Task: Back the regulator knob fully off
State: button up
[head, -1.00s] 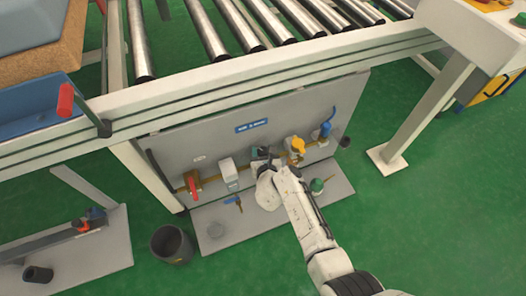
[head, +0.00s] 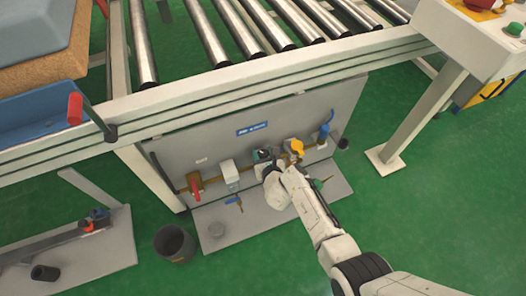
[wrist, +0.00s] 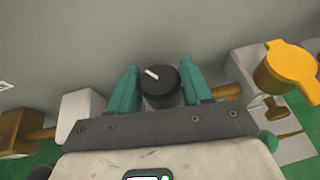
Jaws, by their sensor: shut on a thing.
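The regulator knob (wrist: 159,86) is black with a white pointer line, seen in the wrist view between the teal fingers of my gripper (wrist: 158,84). The fingers are shut on its two sides. The white line slants toward the upper left. In the head view my gripper (head: 268,160) is at the middle of the grey panel (head: 215,145), at the brass pipe line. There my arm and gripper hide most of the regulator.
A red-handled valve (head: 195,188) and a white block (head: 229,172) sit left of my gripper, a yellow valve (head: 296,147) and a blue lever (head: 325,132) to its right. The roller conveyor frame (head: 250,90) overhangs the panel.

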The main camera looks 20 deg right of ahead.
jog(key=shift+n+y+p, duration=0.7)
jog(key=shift+y+p, duration=0.1)
jog(key=shift+d+n+y+p, duration=0.1)
jog(key=shift+n+y+p, duration=0.5)
jog(key=shift+n+y, duration=0.35)
jog(key=n+y+b, duration=0.1)
jog(key=n+y, duration=0.1)
jog(key=n+g+y+b, duration=0.1)
jog(key=y, duration=0.1)
jog(key=shift+f+n+y, duration=0.2)
jog(key=shift+n+y, duration=0.05)
jog(key=shift+n, duration=0.1)
jog(key=n+g+y+b, duration=0.2)
jog(key=b, duration=0.1)
jog(key=shift+f+n+y, duration=0.15)
jog(key=shift+n+y, duration=0.15)
jog(key=shift+n, duration=0.1)
jog(key=n+g+y+b, duration=0.2)
jog(key=n+g+b, duration=0.1)
jog(key=b, duration=0.2)
jog(key=n+g+y+b, duration=0.1)
jog(key=n+g+b, duration=0.1)
jog(key=b, duration=0.1)
jog(key=shift+g+y, duration=0.3)
jog(key=shift+r+n+b, duration=0.2)
jog(key=shift+n+b, duration=0.1)
jog(key=shift+b, duration=0.05)
jog(key=shift+r+g, duration=0.15)
jog(key=shift+g, duration=0.15)
